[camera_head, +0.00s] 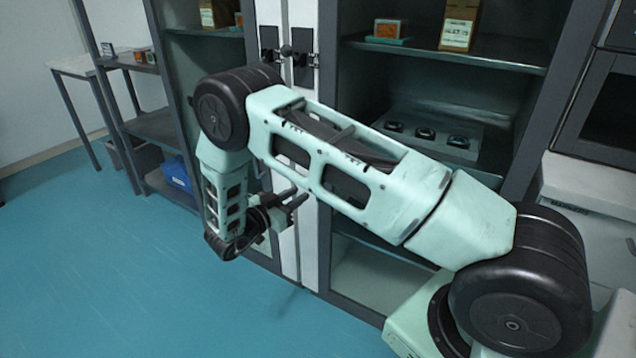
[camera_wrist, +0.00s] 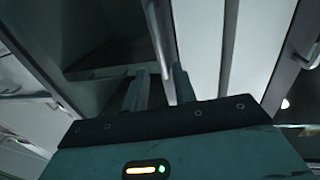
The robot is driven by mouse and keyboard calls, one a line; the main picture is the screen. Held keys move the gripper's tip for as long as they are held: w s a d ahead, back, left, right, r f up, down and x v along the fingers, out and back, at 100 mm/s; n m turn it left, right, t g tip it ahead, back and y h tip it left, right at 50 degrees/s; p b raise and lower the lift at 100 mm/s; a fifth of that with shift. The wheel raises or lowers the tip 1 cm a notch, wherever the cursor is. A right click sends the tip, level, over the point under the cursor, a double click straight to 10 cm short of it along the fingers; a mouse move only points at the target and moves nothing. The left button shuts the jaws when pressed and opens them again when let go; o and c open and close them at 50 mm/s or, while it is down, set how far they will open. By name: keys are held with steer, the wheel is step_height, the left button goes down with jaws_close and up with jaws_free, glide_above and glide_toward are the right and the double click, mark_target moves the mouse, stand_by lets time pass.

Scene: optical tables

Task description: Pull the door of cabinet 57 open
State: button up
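A tall grey cabinet stands ahead, with glazed doors meeting at two pale vertical door edges (camera_head: 307,140). Black latch handles (camera_head: 302,48) sit high on these edges. No number 57 is readable, so I cannot tell which door is meant. My gripper (camera_head: 294,203) is low in front of the door edges, well below the latches. In the wrist view my gripper (camera_wrist: 160,85) has its two fingers apart, with a slim pale bar (camera_wrist: 157,35) showing beyond and between them. I cannot tell whether the fingers touch it. My forearm hides part of the cabinet front.
Cabinet shelves hold small boxes (camera_head: 459,25) and a tray with round dark items (camera_head: 425,134). An open shelf unit at the left holds a blue bin (camera_head: 176,173). A dark-framed unit (camera_head: 606,105) stands at the right. The blue floor (camera_head: 100,270) is clear at the left.

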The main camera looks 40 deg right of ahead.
mark_target(318, 197)
steer(key=d, duration=0.3)
steer(key=w+d, duration=0.1)
steer(key=d, duration=0.5)
steer(key=shift+w, duration=0.2)
jaws_close()
